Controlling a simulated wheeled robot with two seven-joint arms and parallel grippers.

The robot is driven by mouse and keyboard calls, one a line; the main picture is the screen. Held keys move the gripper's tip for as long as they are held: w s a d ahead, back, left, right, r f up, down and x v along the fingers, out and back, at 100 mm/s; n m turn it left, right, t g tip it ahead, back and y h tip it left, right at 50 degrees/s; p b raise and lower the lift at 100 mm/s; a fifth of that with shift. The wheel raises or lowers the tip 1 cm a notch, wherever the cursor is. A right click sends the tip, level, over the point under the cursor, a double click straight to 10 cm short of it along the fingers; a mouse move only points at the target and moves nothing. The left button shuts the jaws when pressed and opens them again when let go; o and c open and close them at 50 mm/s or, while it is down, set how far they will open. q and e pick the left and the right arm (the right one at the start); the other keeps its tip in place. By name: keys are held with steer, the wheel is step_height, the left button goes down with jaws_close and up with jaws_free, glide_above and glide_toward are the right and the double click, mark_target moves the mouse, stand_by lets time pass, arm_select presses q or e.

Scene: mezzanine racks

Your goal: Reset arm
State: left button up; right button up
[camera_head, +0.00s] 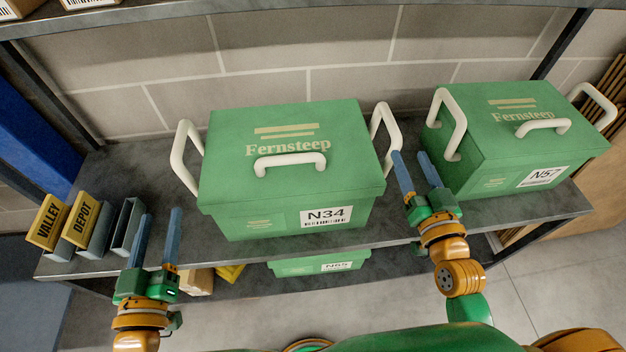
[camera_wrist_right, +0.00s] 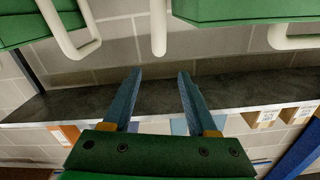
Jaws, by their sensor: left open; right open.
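My left gripper (camera_head: 160,212) is open and empty at the front of the shelf, between the small sign holders and the green N34 box. My right gripper (camera_head: 410,156) is open and empty in the gap between the green N34 box (camera_head: 250,180) and the green N57 box (camera_head: 510,158). Its fingers are close to the right white handle (camera_head: 385,125) of the N34 box; I cannot tell whether they touch it. In the right wrist view my right gripper (camera_wrist_right: 159,74) shows its two blue fingers spread with nothing between them.
The grey shelf (camera_head: 110,175) carries both boxes. A green N65 box (camera_head: 300,267) is below. An upper shelf (camera_head: 140,12) and rack posts frame the space.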

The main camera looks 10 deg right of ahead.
steer(key=s, duration=0.8)
steer(key=shift+d, duration=0.1)
